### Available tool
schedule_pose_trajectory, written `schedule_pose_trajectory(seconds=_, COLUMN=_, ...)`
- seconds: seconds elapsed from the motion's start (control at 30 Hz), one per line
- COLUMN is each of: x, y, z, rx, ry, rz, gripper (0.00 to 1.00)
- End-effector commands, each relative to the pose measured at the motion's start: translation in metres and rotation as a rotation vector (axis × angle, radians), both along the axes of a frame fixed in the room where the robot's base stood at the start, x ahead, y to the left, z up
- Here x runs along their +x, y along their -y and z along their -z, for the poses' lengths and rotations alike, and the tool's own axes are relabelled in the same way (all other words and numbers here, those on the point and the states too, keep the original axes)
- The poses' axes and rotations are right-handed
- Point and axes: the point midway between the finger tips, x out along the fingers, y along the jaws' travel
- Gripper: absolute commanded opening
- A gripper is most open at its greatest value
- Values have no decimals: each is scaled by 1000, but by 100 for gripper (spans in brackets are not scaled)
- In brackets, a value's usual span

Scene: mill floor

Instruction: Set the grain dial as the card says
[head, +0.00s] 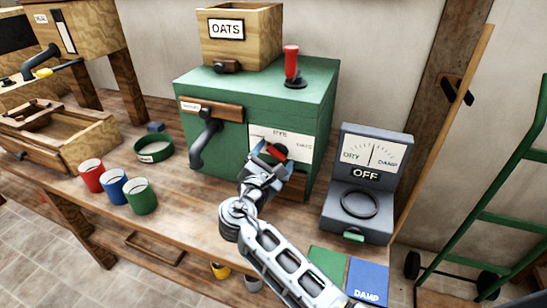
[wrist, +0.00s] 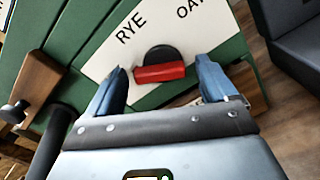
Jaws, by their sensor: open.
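The green mill (head: 305,85) stands on the bench. A white dial plate (head: 260,132) on its front reads RYE and OATS; other marks are hidden by my arm. The plate also shows in the wrist view (wrist: 105,62), with a black round knob and a red grip bar (wrist: 160,73). I cannot tell which mark the knob points at. My gripper (head: 271,154) is at the dial, jaws open, one finger at each end of the red bar with small gaps. It also shows in the wrist view (wrist: 162,76). A card reading OATS (head: 227,28) is on the wooden hopper (head: 264,30).
A black crank (head: 205,140) hangs left of the dial. A red lever (head: 291,62) stands on the mill. A grey meter (head: 375,185) showing OFF stands right. Red (head: 91,176), blue (head: 113,190) and green (head: 140,197) cups stand left. A blue DAMP panel (head: 366,280) lies in front.

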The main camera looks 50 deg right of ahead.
Motion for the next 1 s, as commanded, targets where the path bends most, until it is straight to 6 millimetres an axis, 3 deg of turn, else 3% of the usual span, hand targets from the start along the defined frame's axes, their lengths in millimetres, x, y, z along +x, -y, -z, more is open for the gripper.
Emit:
schedule_pose_trajectory(seconds=0.07, x=0, y=0, z=0, rx=0, ry=0, rz=0, gripper=81)
schedule_pose_trajectory(seconds=0.6, x=0, y=0, z=0, rx=0, ry=0, rz=0, gripper=30)
schedule_pose_trajectory(seconds=1.0, x=-1, y=0, z=2, rx=25, ry=73, rz=1, gripper=29)
